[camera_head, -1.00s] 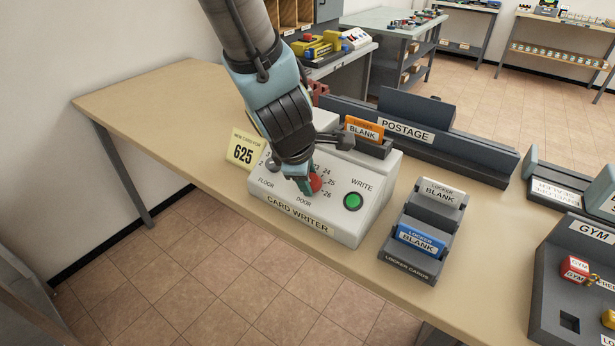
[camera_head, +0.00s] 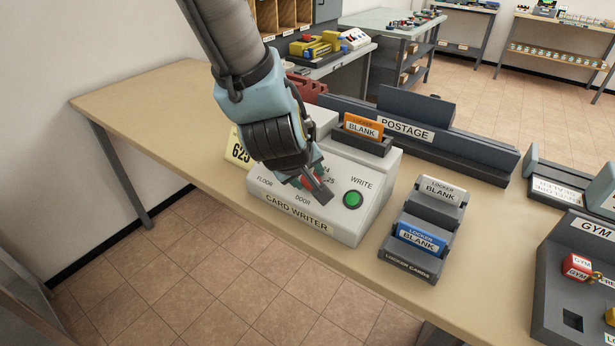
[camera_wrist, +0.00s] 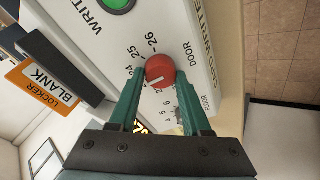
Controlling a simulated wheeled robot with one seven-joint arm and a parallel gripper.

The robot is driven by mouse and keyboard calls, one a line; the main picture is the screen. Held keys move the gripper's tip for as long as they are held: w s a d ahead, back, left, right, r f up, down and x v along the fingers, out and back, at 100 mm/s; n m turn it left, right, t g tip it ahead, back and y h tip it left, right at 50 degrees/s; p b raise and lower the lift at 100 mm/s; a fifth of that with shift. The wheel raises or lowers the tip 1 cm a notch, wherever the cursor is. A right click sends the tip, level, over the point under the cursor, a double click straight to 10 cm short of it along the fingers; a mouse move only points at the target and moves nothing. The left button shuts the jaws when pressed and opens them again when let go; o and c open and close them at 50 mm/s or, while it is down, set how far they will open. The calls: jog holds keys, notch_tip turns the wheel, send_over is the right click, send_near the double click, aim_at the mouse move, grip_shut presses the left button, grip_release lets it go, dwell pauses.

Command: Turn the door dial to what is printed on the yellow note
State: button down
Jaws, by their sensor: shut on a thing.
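The yellow note (camera_head: 236,150) stands at the left of the white card writer (camera_head: 340,225). It reads 625, its right side now partly behind my arm. The red door dial (camera_wrist: 160,66) is on the card writer's sloped face above the DOOR label, with 24, 25 and 26 printed at one side. A white mark crosses the dial; I cannot tell surely which number it points at. My gripper (camera_wrist: 160,76) is shut on the dial, one teal finger on each side. In the head view my gripper (camera_head: 311,182) hides most of the dial.
A green WRITE button (camera_head: 353,200) is right of the dial. An orange blank card (camera_head: 363,127) sits in the card writer's top slot. A locker cards rack (camera_head: 410,265) with blank cards stands to the right. The table (camera_head: 150,100) is clear at the left.

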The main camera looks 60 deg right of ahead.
jog(key=m+h+b, duration=0.1)
jog(key=m+b, duration=0.1)
jog(key=m, duration=0.4)
jog(key=shift+f+m, duration=0.15)
jog(key=shift+m, duration=0.15)
jog(key=m+b, duration=0.2)
jog(key=m, duration=0.1)
jog(key=shift+g, duration=0.4)
jog(key=shift+m+h+b, duration=0.4)
jog(key=shift+m+b, duration=0.35)
jog(key=shift+m, duration=0.85)
jog(key=shift+g, duration=0.3)
jog(key=shift+c, duration=1.8)
grip_release()
jog(key=shift+a, duration=0.1)
jog(key=v, duration=1.1)
